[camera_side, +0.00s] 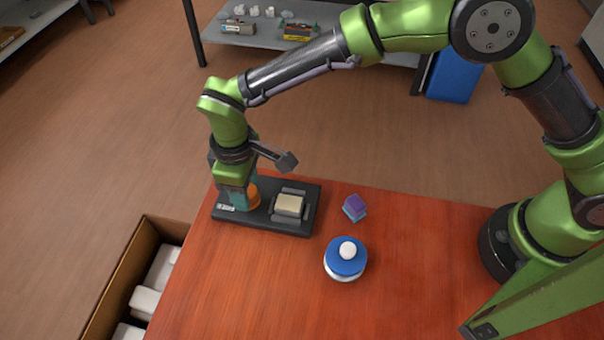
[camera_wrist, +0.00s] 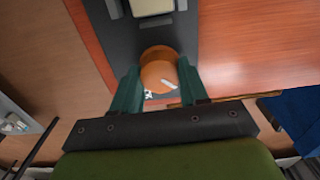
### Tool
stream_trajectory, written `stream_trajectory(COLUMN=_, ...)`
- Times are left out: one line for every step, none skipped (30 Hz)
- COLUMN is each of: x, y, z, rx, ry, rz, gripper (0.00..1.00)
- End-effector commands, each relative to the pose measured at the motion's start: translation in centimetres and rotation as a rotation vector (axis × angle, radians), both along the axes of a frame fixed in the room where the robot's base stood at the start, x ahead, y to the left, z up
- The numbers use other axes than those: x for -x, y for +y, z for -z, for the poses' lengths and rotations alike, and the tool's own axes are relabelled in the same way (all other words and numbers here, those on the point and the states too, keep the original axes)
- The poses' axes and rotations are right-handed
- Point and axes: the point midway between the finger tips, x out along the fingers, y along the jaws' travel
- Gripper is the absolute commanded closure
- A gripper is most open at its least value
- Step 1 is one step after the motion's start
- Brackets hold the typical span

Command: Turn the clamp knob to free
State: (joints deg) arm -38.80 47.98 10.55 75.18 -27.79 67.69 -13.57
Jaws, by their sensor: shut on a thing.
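The orange clamp knob (camera_side: 254,196) stands at the left end of a dark base plate (camera_side: 262,224) on the red table. In the wrist view the knob (camera_wrist: 158,72) is round, with a white pointer mark on its top. My gripper (camera_wrist: 155,90) has its teal fingers on either side of the knob, shut on it. In the side view my gripper (camera_side: 240,195) comes down from above and hides part of the knob. A beige block (camera_side: 289,205) sits in a grey holder on the same plate, and it also shows in the wrist view (camera_wrist: 152,7).
A blue and white round container with a white top (camera_side: 346,256) and a small purple and teal block stack (camera_side: 355,207) stand right of the plate. A box with white items (camera_side: 103,290) is beside the table's left edge. The front of the table is clear.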

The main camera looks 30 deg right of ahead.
Motion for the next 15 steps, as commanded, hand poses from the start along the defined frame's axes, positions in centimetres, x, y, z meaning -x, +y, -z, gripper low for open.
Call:
stream_trajectory(x=0.02, y=0.02, z=-0.13, rx=-0.001, ry=0.001, rz=0.000, gripper=0.87)
stream_trajectory(x=0.02, y=0.02, z=-0.14, rx=-0.001, ry=0.001, rz=0.000, gripper=0.87)
stream_trajectory(x=0.02, y=0.02, z=-0.13, rx=-0.001, ry=0.001, rz=0.000, gripper=0.87)
stream_trajectory(x=0.02, y=0.02, z=-0.14, rx=-0.001, ry=0.001, rz=0.000, gripper=0.87)
stream_trajectory(x=0.02, y=0.02, z=-0.14, rx=-0.001, ry=0.001, rz=0.000, gripper=0.87)
stream_trajectory(x=0.02, y=0.02, z=-0.14, rx=-0.001, ry=0.001, rz=0.001, gripper=0.87)
stream_trajectory(x=0.02, y=0.02, z=-0.14, rx=-0.001, ry=0.001, rz=0.001, gripper=0.87)
stream_trajectory(x=0.02, y=0.02, z=-0.14, rx=0.000, ry=0.000, rz=0.001, gripper=0.52)
stream_trajectory(x=0.01, y=0.02, z=-0.14, rx=-0.001, ry=-0.001, rz=0.001, gripper=0.46)
stream_trajectory(x=0.01, y=0.02, z=-0.13, rx=-0.001, ry=-0.001, rz=0.001, gripper=0.41)
stream_trajectory(x=0.01, y=0.02, z=-0.12, rx=-0.001, ry=-0.001, rz=0.001, gripper=0.37)
stream_trajectory(x=0.01, y=0.02, z=-0.10, rx=-0.001, ry=-0.001, rz=0.001, gripper=0.31)
stream_trajectory(x=0.01, y=0.01, z=-0.09, rx=0.000, ry=0.000, rz=0.001, gripper=0.31)
stream_trajectory(x=0.01, y=0.01, z=-0.08, rx=0.000, ry=0.000, rz=0.001, gripper=0.31)
stream_trajectory(x=0.01, y=0.01, z=-0.07, rx=0.000, ry=0.000, rz=0.001, gripper=0.31)
